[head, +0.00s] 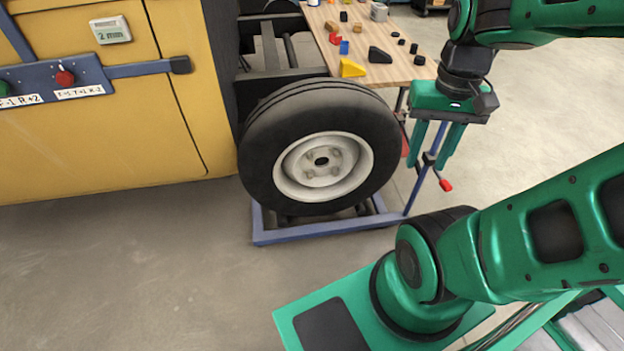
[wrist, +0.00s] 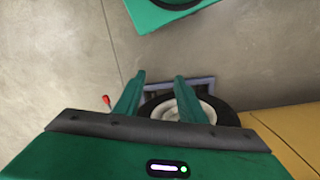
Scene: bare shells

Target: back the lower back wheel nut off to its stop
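The black-tyred wheel (head: 254,160) stands upright on a blue frame (head: 320,231), its pale rim (head: 285,170) facing the head view. Several small wheel nuts ring the dark hub hole; a lower one (head: 309,173) shows but is too small to read its turn. I cannot tell which nut counts as lower back. My gripper (head: 428,165) is right of the wheel, pointing down, fingers apart and empty. In the wrist view my gripper (wrist: 159,76) is open, with the wheel (wrist: 221,113) beyond and partly behind its fingers.
A wooden table (head: 395,70) with several small blocks stands behind the wheel. A yellow cabinet (head: 120,140) with knobs and a small display is on the left. The floor in front is clear.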

